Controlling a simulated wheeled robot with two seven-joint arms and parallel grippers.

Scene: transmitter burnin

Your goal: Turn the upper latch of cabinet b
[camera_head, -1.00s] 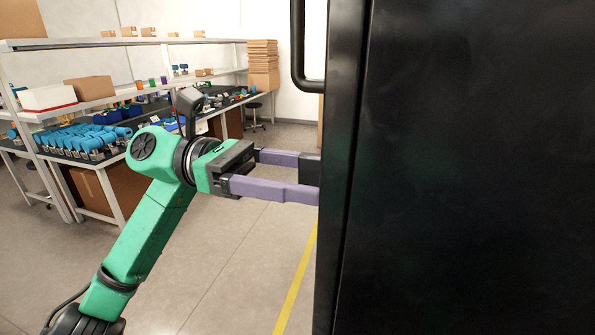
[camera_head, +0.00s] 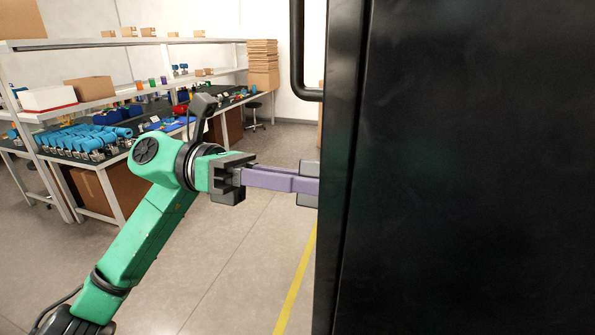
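A large black cabinet (camera_head: 460,170) fills the right of the view, its side and near edge facing me. I cannot tell from any label whether it is cabinet b. My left gripper (camera_head: 308,184) reaches in from the left, with its purple fingers pointing right at the cabinet's front. The fingers are seen nearly edge-on, one overlapping the other. Their grey tips are partly hidden by the cabinet edge. The upper latch is not visible, so I cannot tell whether the fingers touch or hold it. My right gripper is out of view.
A black bar handle (camera_head: 298,55) sticks out from the cabinet front above my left gripper. A workbench (camera_head: 95,165) with blue cylindrical parts and shelves stands at the left. A stool (camera_head: 254,112) stands behind. The floor between is clear, with a yellow line (camera_head: 296,285).

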